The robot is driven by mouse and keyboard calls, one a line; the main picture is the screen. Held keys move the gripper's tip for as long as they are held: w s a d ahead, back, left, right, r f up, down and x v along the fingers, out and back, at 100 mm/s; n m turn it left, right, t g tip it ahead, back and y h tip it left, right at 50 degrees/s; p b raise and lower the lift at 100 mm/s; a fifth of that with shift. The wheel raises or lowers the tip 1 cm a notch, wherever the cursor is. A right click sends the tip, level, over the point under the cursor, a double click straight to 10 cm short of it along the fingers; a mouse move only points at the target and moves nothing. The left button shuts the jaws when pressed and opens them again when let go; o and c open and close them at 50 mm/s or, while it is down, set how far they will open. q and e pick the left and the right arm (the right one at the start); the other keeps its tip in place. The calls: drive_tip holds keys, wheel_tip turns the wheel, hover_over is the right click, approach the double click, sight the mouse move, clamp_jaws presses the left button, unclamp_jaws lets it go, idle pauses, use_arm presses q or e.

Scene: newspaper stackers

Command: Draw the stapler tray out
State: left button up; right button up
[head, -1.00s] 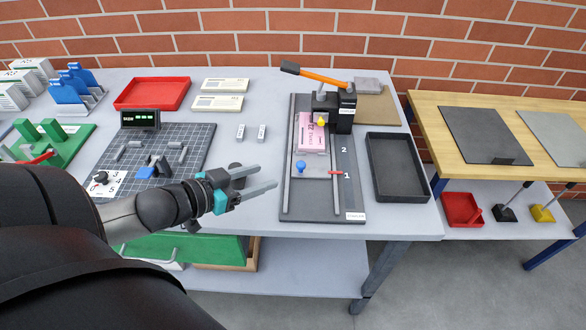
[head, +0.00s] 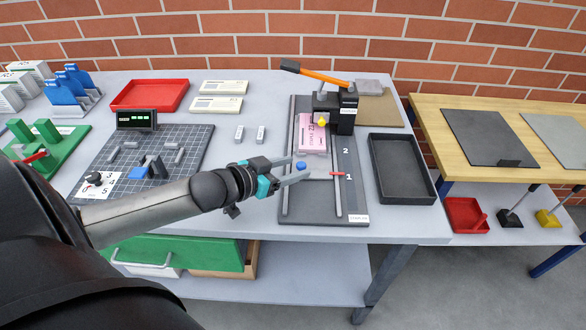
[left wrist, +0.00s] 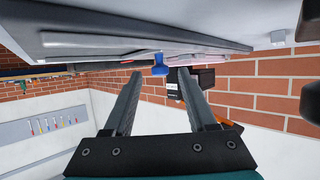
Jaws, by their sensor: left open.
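The stapler (head: 341,110) is black with an orange lever (head: 322,77) and stands at the back of a dark grey base plate (head: 355,190) with two rails. Its tray (head: 318,160) lies between the rails and carries a pink pad (head: 312,134). A blue knob (head: 301,165) stands at the tray's front left; it also shows in the left wrist view (left wrist: 160,66). My left gripper (head: 300,170) is open, its fingertips beside the knob. In the left wrist view the knob appears between the open fingers, beyond their tips. I cannot tell if they touch it. My right gripper is not in view.
A black tray (head: 433,187) lies right of the stapler base. A grey gridded board (head: 195,135) with small blocks, a red tray (head: 150,84) and two pale boxes (head: 216,104) are to the left. A red marker (head: 337,174) sits beside number 1 on the base.

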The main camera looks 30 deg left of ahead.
use_arm(q)
drive_tip(key=shift+w+d+f, duration=0.1)
drive_tip(key=shift+w+f, duration=0.05)
drive_tip(key=shift+w, duration=0.2)
drive_tip(key=shift+c, duration=0.4)
clamp_jaws()
idle(0.9)
